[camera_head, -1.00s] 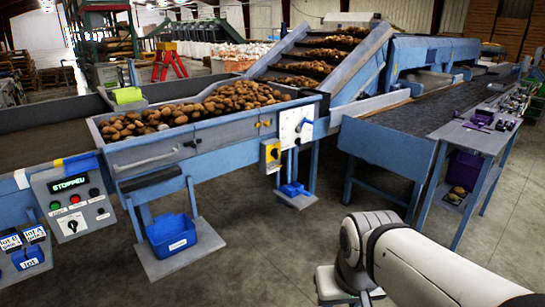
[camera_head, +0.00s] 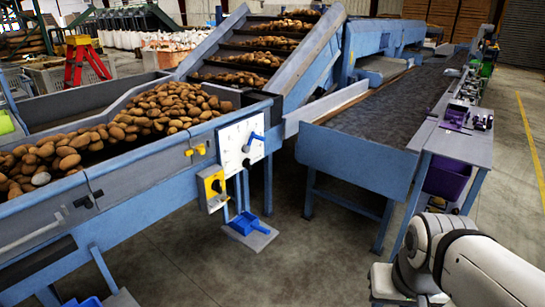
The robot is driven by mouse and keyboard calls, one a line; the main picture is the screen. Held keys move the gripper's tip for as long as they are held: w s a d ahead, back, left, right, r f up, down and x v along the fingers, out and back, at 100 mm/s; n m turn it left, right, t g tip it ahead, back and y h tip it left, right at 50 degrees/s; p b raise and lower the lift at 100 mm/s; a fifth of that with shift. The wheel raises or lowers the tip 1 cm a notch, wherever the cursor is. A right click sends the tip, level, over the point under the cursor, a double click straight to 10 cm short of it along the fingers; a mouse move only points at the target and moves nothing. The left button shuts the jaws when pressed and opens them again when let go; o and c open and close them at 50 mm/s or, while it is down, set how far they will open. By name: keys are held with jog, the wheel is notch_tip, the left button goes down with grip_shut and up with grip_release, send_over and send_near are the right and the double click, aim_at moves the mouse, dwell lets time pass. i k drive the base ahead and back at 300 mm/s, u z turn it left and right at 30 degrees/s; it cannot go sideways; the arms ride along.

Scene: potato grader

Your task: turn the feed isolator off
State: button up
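A yellow box with a dark rotary knob (camera_head: 213,187), which looks like the feed isolator, is mounted on the side of the blue potato hopper (camera_head: 140,172). Its label and exact knob position are too small to read. Just above it to the right is a white panel (camera_head: 236,145) with a blue lever (camera_head: 254,138) and a dark pointer. My gripper is not in view; only white links of my arm show at the lower right, well apart from the yellow box.
A blue dustpan-like item (camera_head: 249,222) lies on a base plate under the hopper. A dark conveyor table (camera_head: 380,110) runs to the back right, with a purple bin (camera_head: 446,178) beneath a side bench. The concrete floor (camera_head: 300,255) in front is clear.

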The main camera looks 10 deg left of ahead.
aim_at(216, 185)
jog(key=z, duration=0.05)
jog(key=i, duration=1.15)
jog(key=u, duration=0.45)
